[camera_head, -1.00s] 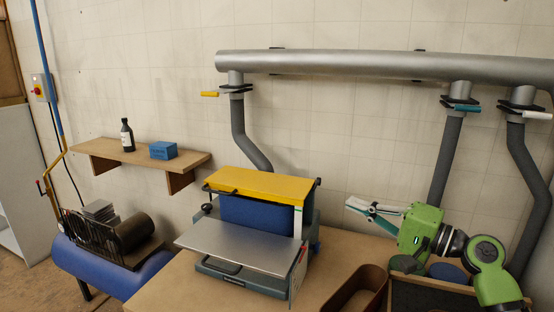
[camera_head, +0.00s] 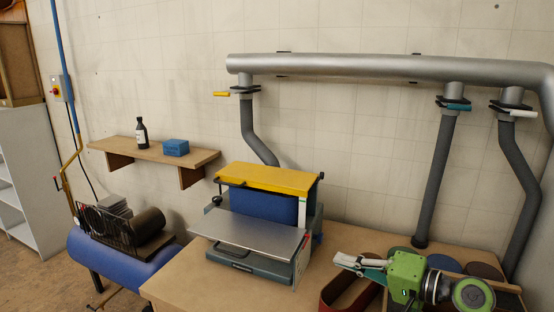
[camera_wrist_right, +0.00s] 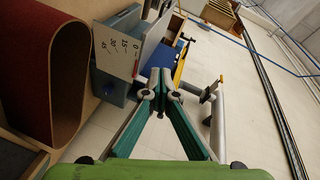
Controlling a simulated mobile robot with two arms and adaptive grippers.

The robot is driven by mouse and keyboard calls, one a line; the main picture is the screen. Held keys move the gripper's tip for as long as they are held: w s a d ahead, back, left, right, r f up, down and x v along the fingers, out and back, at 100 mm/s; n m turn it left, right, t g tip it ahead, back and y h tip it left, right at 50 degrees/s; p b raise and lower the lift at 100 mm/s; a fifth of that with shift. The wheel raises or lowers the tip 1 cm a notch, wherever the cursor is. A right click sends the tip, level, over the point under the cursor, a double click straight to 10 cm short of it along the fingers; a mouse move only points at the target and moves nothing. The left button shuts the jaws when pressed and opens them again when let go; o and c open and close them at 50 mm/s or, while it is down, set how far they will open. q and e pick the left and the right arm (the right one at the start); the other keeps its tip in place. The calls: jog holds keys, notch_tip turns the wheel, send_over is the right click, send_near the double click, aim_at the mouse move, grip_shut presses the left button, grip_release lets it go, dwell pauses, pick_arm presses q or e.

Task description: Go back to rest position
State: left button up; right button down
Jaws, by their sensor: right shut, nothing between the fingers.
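My right gripper (camera_head: 342,260) shows at the lower right of the head view, on its green arm and pointing left. It is over the bench, to the right of the planer-like machine. In the right wrist view its teal-padded fingers (camera_wrist_right: 160,82) meet at the tips, shut with nothing between them. My left gripper is not in view.
The machine with a yellow top (camera_head: 270,177) stands on the wooden bench (camera_head: 190,277). A brown sanding belt (camera_head: 335,290) lies right of it, close to my right gripper; it also shows in the wrist view (camera_wrist_right: 60,80). Grey ducts (camera_head: 437,180) hang behind. A blue tank (camera_head: 115,262) stands left.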

jog(key=s+a+f+n+g+h, duration=0.2)
jog(key=s+f+h, duration=0.1)
jog(key=s+f, duration=0.55)
jog(key=s+a+f+n+g+h, duration=0.15)
jog(key=s+f, duration=0.45)
jog(key=f, duration=0.6)
jog(key=s+d+f+n+g+h, duration=0.1)
jog(key=s+d+f+h, duration=0.15)
jog(key=s, duration=0.45)
jog(key=s+d+f+n+g+h, duration=0.1)
jog(key=s+d+f+h, duration=0.15)
jog(key=s, duration=0.45)
jog(key=s+d+f+n+g+h, duration=0.1)
jog(key=s+d+f+g+h, duration=0.1)
jog(key=s+d, duration=0.35)
notch_tip(320, 180, down, 23)
jog(key=s+a, duration=0.2)
jog(key=s+d+f+g+p, duration=0.1)
jog(key=s+d+f+g, duration=0.1)
jog(key=s+f, duration=1.5)
jog(key=shift+s+d+f, duration=0.2)
jog(key=shift+d+f, duration=0.25)
jog(key=shift+f, duration=0.05)
jog(key=shift+n+h, duration=0.25)
